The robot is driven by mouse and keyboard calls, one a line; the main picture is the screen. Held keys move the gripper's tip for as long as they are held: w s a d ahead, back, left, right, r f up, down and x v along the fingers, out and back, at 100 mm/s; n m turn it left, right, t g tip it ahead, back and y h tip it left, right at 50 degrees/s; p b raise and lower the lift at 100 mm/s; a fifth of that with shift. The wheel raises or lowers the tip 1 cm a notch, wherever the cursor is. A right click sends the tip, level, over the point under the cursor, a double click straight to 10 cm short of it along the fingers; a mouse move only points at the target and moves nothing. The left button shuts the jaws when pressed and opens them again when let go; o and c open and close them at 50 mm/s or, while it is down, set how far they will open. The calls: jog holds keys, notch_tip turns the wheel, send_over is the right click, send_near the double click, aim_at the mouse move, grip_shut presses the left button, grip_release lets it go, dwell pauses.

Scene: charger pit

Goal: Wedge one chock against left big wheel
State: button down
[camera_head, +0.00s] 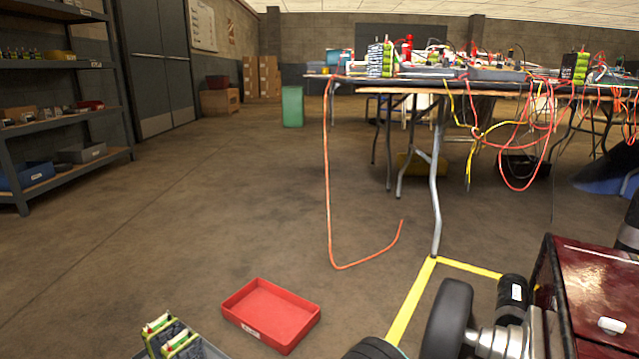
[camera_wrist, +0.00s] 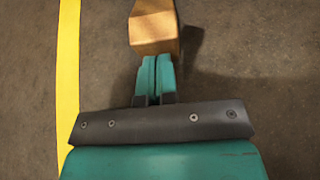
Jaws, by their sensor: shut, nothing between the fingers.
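A tan wooden block (camera_wrist: 155,32), which looks like the chock, lies on the floor in the wrist view, just beyond my fingertips. Its far end is cut off by the top edge. My gripper (camera_wrist: 158,62) is shut, its teal fingers together with nothing between them. The tips overlap the block's near edge in the picture; I cannot tell whether they touch it. In the head view a big black wheel (camera_head: 447,318) stands at the lower right, beside a dark red machine body (camera_head: 600,285). I cannot tell whether it is the left one. The block is not visible there.
Yellow floor tape (camera_head: 412,300) runs near the wheel, and a stripe (camera_wrist: 68,70) shows left of my gripper. A red tray (camera_head: 270,312) and a box of batteries (camera_head: 172,338) are at lower left. A table (camera_head: 435,90) with hanging cables stands behind.

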jog(key=shift+w+d+b, duration=0.35)
jog(key=shift+w+d, duration=0.3)
jog(key=shift+w, duration=0.35)
dwell(0.7)
jog(key=p+v, duration=0.2)
jog(key=v, duration=0.1)
jog(key=shift+w+r, duration=0.1)
jog(key=shift+p+v, duration=0.95)
jog(key=shift+v, duration=0.5)
